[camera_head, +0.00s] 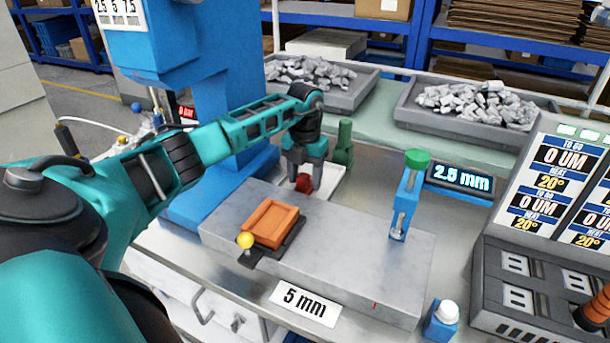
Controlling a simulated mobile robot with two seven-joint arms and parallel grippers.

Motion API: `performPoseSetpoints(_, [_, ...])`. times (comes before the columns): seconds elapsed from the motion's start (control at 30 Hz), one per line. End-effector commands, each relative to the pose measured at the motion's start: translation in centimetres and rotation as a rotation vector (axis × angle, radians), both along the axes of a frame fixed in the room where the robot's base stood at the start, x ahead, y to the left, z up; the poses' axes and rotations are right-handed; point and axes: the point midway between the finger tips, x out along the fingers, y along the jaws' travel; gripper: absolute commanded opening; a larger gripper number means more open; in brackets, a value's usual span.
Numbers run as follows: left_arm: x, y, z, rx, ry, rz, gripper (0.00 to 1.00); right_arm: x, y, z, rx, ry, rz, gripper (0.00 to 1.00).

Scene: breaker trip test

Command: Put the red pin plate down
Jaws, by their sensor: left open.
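My left gripper (304,177) points down behind the grey metal block, near the centre of the view. It is open, with its fingers around a small dark red piece (303,185), which looks like the red pin plate. The red piece is low between the fingertips, at the white tray (331,184). I cannot tell whether the fingers touch it, and the block's rear edge may hide its underside. My right gripper is not in view.
The grey block (330,245) carries an orange tray (271,222) on a black holder with a yellow ball knob (245,241). A blue post with a green knob (417,159) stands at right. A blue column (215,100) rises behind my left arm. Grey bins of metal pieces (480,105) stand behind.

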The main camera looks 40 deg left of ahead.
Motion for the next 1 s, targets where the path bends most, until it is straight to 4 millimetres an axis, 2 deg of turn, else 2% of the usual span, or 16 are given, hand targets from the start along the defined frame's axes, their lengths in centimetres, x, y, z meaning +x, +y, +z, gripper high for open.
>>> performPoseSetpoints(0.17, [0.1,0.1,1.8,0.001,-0.005,0.001,0.55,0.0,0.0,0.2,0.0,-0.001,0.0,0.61])
performPoseSetpoints(0.4, [0.1,0.0,7.0,0.0,-0.007,0.0,0.55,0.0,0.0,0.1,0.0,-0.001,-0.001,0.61])
performPoseSetpoints(0.6, [0.1,0.0,10.6,0.0,-0.004,0.001,0.55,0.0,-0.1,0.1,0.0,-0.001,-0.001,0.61])
performPoseSetpoints(0.8, [0.0,0.0,12.2,0.0,-0.002,0.001,0.55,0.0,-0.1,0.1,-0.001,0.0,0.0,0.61])
performPoseSetpoints(1.0, [0.0,0.0,12.3,0.0,-0.001,0.001,0.55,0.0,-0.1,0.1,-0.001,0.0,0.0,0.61])
